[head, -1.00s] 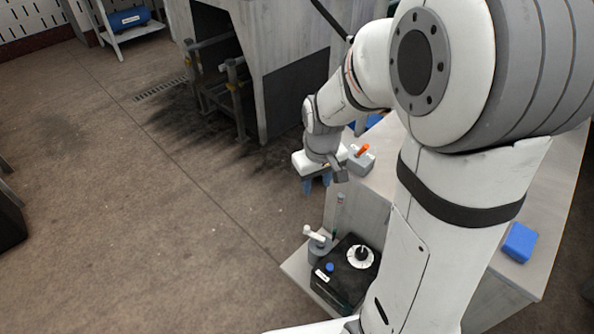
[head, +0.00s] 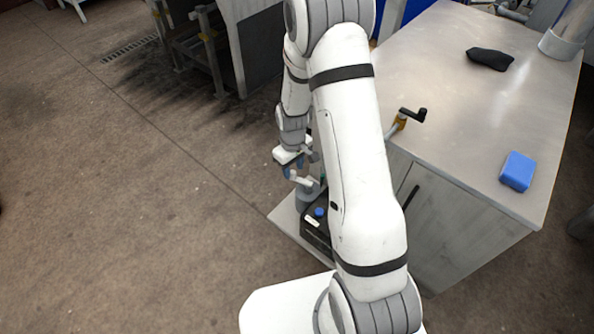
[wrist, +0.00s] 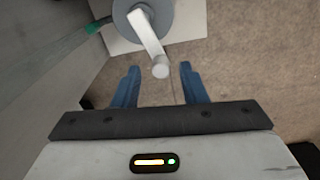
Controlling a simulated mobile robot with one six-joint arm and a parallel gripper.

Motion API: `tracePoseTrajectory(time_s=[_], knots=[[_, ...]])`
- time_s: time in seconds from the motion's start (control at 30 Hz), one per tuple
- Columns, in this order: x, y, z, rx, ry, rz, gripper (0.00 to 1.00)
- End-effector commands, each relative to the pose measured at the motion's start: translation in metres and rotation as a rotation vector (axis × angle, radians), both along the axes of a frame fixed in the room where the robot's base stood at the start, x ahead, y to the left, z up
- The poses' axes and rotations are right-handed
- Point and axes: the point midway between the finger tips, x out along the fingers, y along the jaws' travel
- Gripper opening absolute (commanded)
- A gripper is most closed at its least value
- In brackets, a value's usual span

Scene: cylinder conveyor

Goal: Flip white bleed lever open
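The white bleed lever (wrist: 150,38) sits on a grey round body (wrist: 125,10) in the wrist view. Its rounded free end lies between the fingertips of my gripper (wrist: 159,69), with a gap on both sides. The two blue fingers are open and hold nothing. In the head view my gripper (head: 291,172) points down just above and beside the white lever (head: 303,181). A green fitting (wrist: 94,27) joins the grey body at its left. My arm hides part of the black unit (head: 316,234) beside the lever.
The black unit carries a blue knob (head: 319,212) and stands on a low pale platform (head: 284,217). Floor at the left is clear.

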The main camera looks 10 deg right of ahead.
Motion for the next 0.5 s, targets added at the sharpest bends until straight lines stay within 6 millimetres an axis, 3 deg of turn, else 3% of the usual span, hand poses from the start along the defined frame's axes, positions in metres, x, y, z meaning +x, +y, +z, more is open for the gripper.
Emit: tracePoseTrajectory(time_s=[0.17, 0.43, 0.5], knots=[[0.0001, 0.0003, -0.0146, 0.000, 0.000, 0.000, 0.39], [0.0000, 0.0004, -0.0157, 0.000, 0.000, 0.000, 0.39], [0.0000, 0.0004, -0.0156, 0.000, 0.000, 0.000, 0.34]])
